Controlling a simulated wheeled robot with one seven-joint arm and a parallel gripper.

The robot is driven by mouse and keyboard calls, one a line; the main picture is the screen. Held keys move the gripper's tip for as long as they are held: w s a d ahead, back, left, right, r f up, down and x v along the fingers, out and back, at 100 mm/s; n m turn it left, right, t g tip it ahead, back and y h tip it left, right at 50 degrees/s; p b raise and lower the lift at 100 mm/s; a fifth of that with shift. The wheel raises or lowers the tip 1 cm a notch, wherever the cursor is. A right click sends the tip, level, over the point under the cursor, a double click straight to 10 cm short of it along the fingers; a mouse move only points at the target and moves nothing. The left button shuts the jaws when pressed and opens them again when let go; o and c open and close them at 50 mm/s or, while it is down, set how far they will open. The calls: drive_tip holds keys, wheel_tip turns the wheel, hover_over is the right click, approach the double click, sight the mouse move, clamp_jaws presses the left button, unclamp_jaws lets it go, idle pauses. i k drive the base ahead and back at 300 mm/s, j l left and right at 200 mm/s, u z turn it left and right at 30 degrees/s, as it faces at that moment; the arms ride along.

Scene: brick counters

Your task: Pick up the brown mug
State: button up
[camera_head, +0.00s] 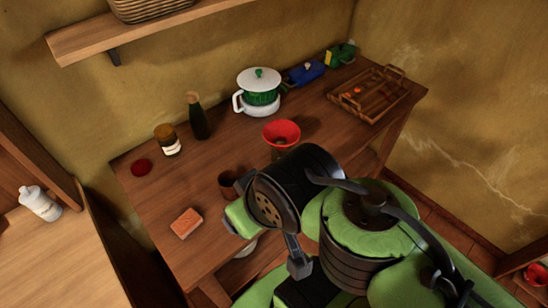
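The brown mug (228,184) is small and dark and stands on the wooden table, left of my arm. Its right side is partly covered by dark parts at the end of my arm. My gripper (240,203) is at or just beside the mug, seen from above and behind. My black and green arm links hide most of it. I cannot make out both fingertips, whether they touch the mug, or whether they are open or shut.
An orange-red block (186,223) lies in front of the mug. A red funnel-shaped piece (281,132), white-and-green pot (259,92), dark bottle (197,118), jar (167,140) and wooden tray (350,108) stand farther back. The table is clear left of the mug.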

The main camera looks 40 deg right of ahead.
sight(231, 194)
drive_tip(key=l+u, duration=0.1)
drive_tip(key=u, duration=0.3)
drive_tip(key=l+u, duration=0.15)
drive_tip(key=u, duration=0.3)
drive_tip(key=l+u, duration=0.15)
drive_tip(key=u, duration=0.25)
drive_tip(key=l+u, duration=0.15)
drive_tip(key=u, duration=0.3)
